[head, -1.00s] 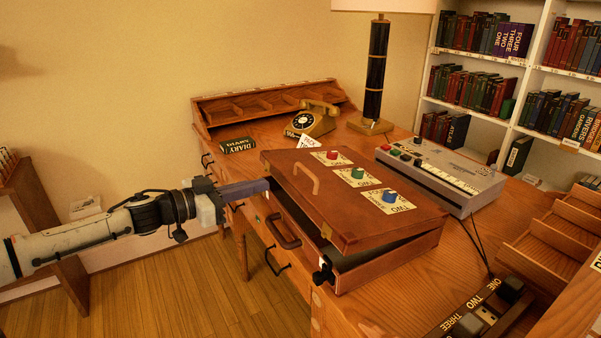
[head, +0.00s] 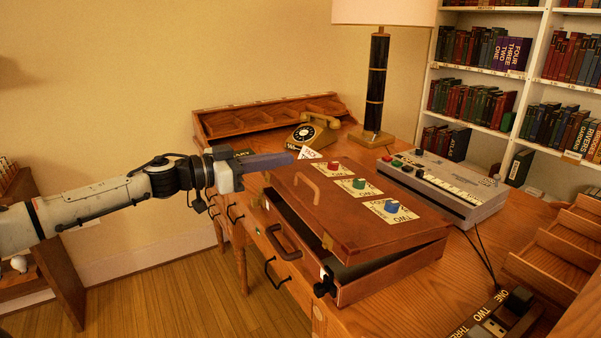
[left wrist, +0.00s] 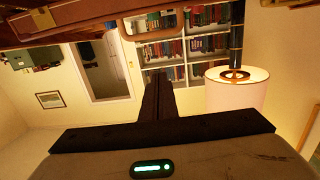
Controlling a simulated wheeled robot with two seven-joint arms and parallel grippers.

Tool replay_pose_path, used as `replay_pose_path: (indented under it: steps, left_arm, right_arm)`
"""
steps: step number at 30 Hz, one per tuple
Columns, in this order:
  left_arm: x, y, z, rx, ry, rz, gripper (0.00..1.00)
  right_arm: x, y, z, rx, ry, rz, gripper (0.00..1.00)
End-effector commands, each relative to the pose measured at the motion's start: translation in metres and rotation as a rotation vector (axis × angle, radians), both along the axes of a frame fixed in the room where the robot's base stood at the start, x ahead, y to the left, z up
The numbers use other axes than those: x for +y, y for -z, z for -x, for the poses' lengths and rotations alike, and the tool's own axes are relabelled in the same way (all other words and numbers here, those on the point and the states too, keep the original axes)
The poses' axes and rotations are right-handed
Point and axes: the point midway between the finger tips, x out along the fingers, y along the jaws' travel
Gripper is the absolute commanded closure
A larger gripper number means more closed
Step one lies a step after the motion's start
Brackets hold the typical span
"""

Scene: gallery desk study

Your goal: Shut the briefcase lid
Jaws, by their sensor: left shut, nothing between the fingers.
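The wooden briefcase stands on the desk, with its lid (head: 345,217) partly open. A dark gap shows between the lid and the briefcase base (head: 392,270) along the near side. A light handle and three coloured knobs on labels are on top of the lid; a dark handle (head: 284,243) is on the base's front. My left gripper (head: 290,160) is shut and empty, its fingers level at the lid's far left corner, seemingly a little above it. Contact cannot be made out. The left wrist view shows the shut fingers (left wrist: 156,95). My right gripper is not in view.
A gold telephone (head: 313,131) and a lamp (head: 376,85) stand behind the briefcase. A grey keyed device (head: 445,185) is to its right. A wooden tiered rack (head: 560,250) is at the far right. Floor is free left of the desk.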

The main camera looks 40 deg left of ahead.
Motion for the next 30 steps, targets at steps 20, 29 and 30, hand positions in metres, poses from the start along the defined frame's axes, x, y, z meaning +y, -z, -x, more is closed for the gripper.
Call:
replay_pose_path:
  steps: [20,29,30]
  left_arm:
    - [-0.026,-0.001,-0.051,-0.004,0.003,0.002,1.00]
    - [-0.030,0.023,-0.056,0.003,0.005,0.000,1.00]
    - [-0.029,0.026,-0.055,0.002,0.004,0.000,1.00]
  right_arm:
    - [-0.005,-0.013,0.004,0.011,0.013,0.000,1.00]
    - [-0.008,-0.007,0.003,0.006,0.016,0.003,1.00]
    - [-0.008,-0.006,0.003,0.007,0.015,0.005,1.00]
